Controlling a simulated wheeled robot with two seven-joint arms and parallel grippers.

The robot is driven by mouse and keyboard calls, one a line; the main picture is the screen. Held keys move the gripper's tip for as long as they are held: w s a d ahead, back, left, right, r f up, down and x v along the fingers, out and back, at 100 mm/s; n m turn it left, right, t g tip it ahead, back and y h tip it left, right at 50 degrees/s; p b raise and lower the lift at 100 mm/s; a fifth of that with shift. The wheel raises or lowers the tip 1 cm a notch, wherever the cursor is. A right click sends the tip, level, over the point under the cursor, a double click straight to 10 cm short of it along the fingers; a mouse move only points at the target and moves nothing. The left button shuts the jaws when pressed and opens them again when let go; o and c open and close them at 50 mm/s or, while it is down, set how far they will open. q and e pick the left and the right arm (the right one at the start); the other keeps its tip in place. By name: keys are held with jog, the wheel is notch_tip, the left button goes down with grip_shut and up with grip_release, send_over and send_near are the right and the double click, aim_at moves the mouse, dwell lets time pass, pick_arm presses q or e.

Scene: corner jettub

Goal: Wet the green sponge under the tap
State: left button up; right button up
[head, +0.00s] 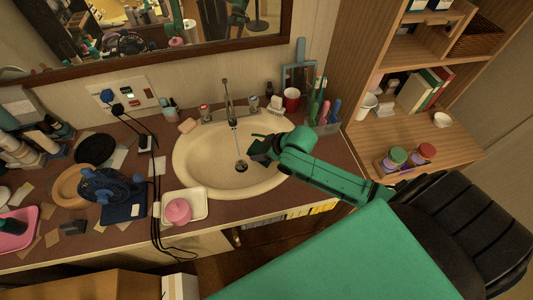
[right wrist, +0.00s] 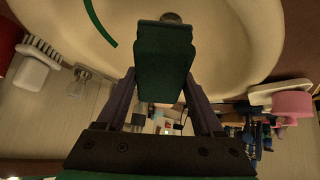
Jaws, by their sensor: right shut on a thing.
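My right gripper (head: 258,150) is over the sink basin (head: 203,160), to the right of the tap (head: 229,95). It is shut on the green sponge, a dark green block (right wrist: 163,65) that fills the space between the fingers in the right wrist view. In the head view the sponge is small and dark, and hard to separate from the fingers. A thin pale line runs from the tap down to the drain (head: 241,166); it looks like a water stream. The sponge appears beside this line, and I cannot tell if they touch. My left gripper is not in view.
A red cup (head: 291,98) and a holder with brushes (head: 322,118) stand behind the sink at right. A white dish with a pink round item (head: 178,210) is at the front left. A blue fan (head: 108,190) and black cables crowd the left counter.

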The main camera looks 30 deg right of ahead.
jog(key=w+a+f+b, duration=0.2)
jog(key=w+f+b, duration=0.1)
jog(key=w+b, duration=0.5)
jog(key=shift+w+a+b, duration=0.3)
jog(key=shift+w+a, duration=0.05)
jog(key=shift+w, duration=0.85)
jog(key=s+p, duration=0.1)
jog(key=s+a+p, duration=0.1)
jog(key=s+p, duration=0.2)
jog(key=s, duration=0.1)
jog(key=shift+a+f, duration=0.1)
jog(key=shift+a, duration=0.25)
jog(key=shift+w, duration=0.1)
